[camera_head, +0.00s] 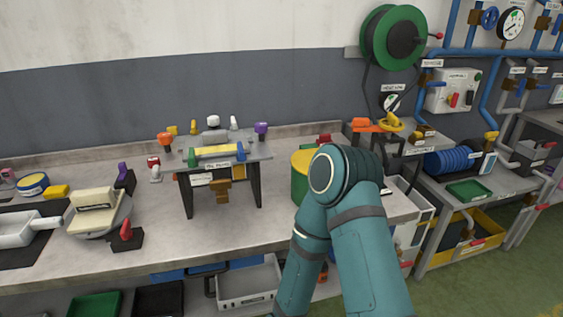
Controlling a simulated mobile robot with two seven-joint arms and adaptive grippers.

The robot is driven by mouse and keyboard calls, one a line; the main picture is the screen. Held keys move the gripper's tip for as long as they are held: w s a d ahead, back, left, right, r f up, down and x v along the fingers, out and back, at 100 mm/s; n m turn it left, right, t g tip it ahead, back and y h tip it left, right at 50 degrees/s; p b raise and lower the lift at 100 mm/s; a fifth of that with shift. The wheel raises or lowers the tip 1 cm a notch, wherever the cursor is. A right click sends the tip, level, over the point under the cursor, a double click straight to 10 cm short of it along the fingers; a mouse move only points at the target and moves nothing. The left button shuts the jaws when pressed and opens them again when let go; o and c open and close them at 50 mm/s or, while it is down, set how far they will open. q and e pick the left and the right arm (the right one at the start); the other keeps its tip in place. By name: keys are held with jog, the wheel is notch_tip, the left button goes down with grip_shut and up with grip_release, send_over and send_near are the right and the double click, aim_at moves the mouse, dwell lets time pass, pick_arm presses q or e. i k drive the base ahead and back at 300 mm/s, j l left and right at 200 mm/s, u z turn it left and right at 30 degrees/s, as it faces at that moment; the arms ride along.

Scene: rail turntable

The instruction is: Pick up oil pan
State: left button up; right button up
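I cannot tell for sure which thing is the oil pan, as the labels are too small to read. A shallow green tray (468,191) lies on the right bench. Under the main bench, a green tray (95,306) and a black tray (158,300) show at the bottom edge. A white pan-like container with a handle (17,230) sits at the far left on a dark mat. One teal arm of mine rises from the bottom, bent at the top. Neither of my grippers shows, so their states cannot be seen.
The grey workbench (140,230) bears a small raised stand (215,165) with colourful parts, and a green and yellow drum (300,177) partly behind my arm. A grey bin (247,284) stands below. Blue pipes and a hose reel (393,38) are at the wall. Floor is clear at lower right.

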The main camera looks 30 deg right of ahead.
aim_at(19, 230)
jog(key=l+z, duration=0.1)
jog(key=z, duration=0.3)
jog(key=u, duration=1.3)
jog(key=i+u, duration=0.15)
